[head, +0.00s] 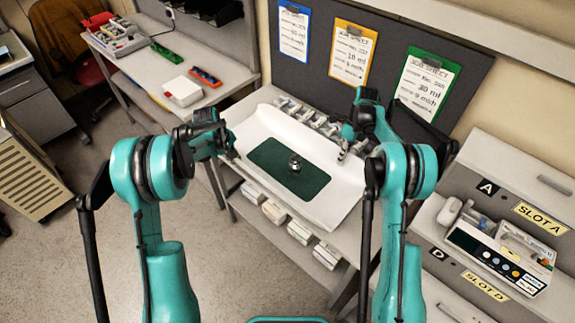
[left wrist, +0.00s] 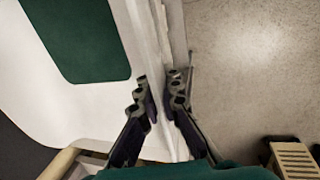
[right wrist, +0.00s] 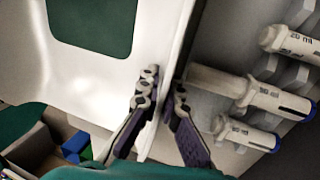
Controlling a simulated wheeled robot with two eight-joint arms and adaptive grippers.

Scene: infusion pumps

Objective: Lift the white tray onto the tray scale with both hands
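The white tray (head: 322,205) lies on the middle table, with a green mat (head: 270,175) and a small shiny metal item (head: 295,163) in it. My left gripper (head: 230,153) is at its left rim. In the left wrist view the fingers (left wrist: 160,92) stand on both sides of the rim, close to it. My right gripper (head: 347,153) is at the right rim. In the right wrist view its fingers (right wrist: 164,90) have the rim between them. Both seem closed on the rim. I cannot make out the tray scale.
Several syringes (right wrist: 270,97) lie in a rack just behind the tray, close to my right gripper. Small boxes (head: 300,232) stand on a shelf below. A side table (head: 170,70) at left holds bins. A shelf unit (head: 480,205) with a device stands at right.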

